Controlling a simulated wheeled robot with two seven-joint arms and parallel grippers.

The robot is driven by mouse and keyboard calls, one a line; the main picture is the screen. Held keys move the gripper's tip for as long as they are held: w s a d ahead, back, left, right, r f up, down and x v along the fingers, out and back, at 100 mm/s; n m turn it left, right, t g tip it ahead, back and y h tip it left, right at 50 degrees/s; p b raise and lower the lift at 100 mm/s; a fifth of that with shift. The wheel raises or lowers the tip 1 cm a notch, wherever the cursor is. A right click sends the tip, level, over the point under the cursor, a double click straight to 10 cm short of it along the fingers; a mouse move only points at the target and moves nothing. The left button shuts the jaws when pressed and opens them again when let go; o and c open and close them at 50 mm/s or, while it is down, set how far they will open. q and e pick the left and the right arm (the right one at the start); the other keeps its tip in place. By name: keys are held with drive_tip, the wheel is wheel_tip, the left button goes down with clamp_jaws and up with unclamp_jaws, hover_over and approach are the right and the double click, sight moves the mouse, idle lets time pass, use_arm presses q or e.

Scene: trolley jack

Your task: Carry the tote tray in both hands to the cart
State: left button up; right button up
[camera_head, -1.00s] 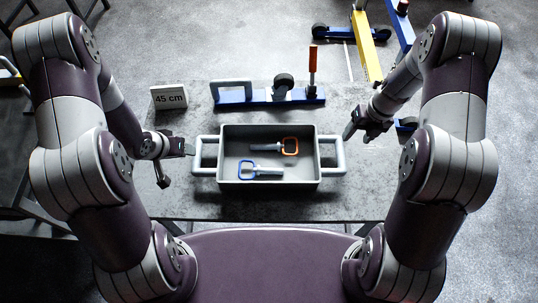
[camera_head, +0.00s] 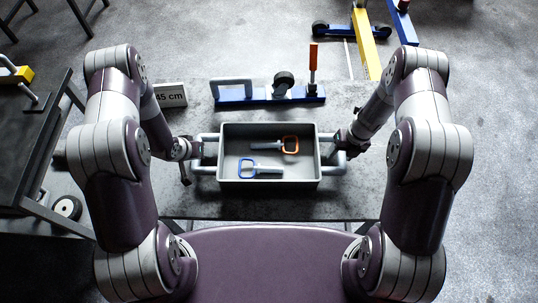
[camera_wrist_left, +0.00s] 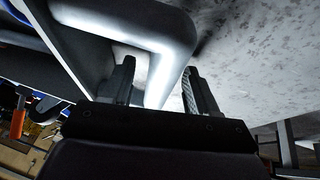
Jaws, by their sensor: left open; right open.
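The grey tote tray (camera_head: 227,178) rests on the table with a bar handle at each end. A pin with an orange loop (camera_head: 289,145) and a pin with a blue loop (camera_head: 247,168) lie inside. My left gripper (camera_head: 197,150) is open at the left handle; in the left wrist view its fingers (camera_wrist_left: 158,84) stand on either side of the grey handle bar (camera_wrist_left: 168,50). My right gripper (camera_head: 337,146) is open at the right handle, its fingertips partly hidden. A dark cart (camera_head: 40,140) with a wheel (camera_head: 67,208) stands at the left.
A blue jack part (camera_head: 262,97) with an upright orange-handled piece (camera_head: 313,60) lies behind the tray. A "45 cm" sign (camera_head: 172,95) stands beside it, partly covered by my left arm. A yellow and blue frame (camera_head: 365,40) stands on the floor beyond.

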use_arm(q)
drive_tip(key=shift+f, duration=0.15)
use_arm(e)
drive_tip(key=shift+f, duration=0.2)
use_arm(q)
drive_tip(key=shift+c, duration=0.2)
use_arm(e)
drive_tip(key=shift+c, duration=0.3)
use_arm(q)
clamp_jaws()
use_arm(e)
clamp_jaws()
use_arm(q)
drive_tip(key=shift+w, duration=0.1)
use_arm(e)
drive_tip(key=shift+r, duration=0.15)
